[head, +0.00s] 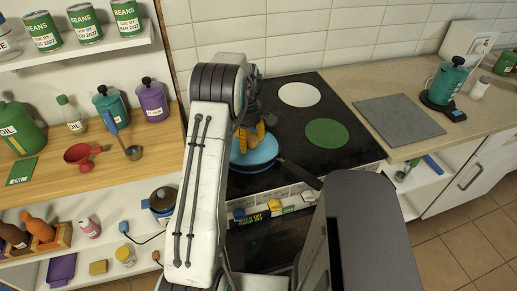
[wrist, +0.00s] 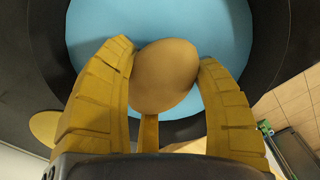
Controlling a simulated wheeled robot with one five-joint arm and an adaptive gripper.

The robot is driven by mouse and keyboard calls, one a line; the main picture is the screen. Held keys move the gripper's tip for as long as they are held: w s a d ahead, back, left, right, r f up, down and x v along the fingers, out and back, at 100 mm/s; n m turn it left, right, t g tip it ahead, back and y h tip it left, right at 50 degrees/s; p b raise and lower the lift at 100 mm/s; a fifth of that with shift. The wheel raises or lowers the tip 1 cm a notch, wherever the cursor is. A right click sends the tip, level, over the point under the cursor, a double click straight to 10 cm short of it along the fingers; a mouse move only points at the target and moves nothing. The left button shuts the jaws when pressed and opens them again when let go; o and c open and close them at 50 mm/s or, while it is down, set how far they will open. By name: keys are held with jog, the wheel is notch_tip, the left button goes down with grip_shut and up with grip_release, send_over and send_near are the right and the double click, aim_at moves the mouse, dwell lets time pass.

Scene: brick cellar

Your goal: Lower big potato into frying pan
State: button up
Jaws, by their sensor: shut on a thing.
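In the wrist view the big potato (wrist: 166,75) is tan and rounded. The yellow fingers of my gripper (wrist: 165,85) are shut on it from both sides. Behind it the blue inside of the frying pan (wrist: 225,40) fills much of the view, with its dark rim around. In the head view the blue pan (head: 262,153) sits on the black hob, its dark handle pointing to the lower right. My gripper (head: 247,140) is over the pan; the potato is hidden there by my fingers and arm. I cannot tell whether the potato touches the pan.
The black hob (head: 325,92) has a white disc (head: 299,94) and a green disc (head: 327,133) free. A grey board (head: 398,119) lies right of it. At left, a wooden counter (head: 60,178) holds a red funnel (head: 84,155), a ladle (head: 131,151) and bottles.

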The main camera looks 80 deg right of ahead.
jog(key=shift+f+b, duration=0.75)
jog(key=shift+f, duration=0.4)
dwell(0.5)
jog(key=o, duration=1.4)
notch_tip(320, 180, up, 12)
jog(key=shift+f, duration=0.1)
jog(key=shift+w+r, duration=0.1)
jog(key=shift+r, duration=0.1)
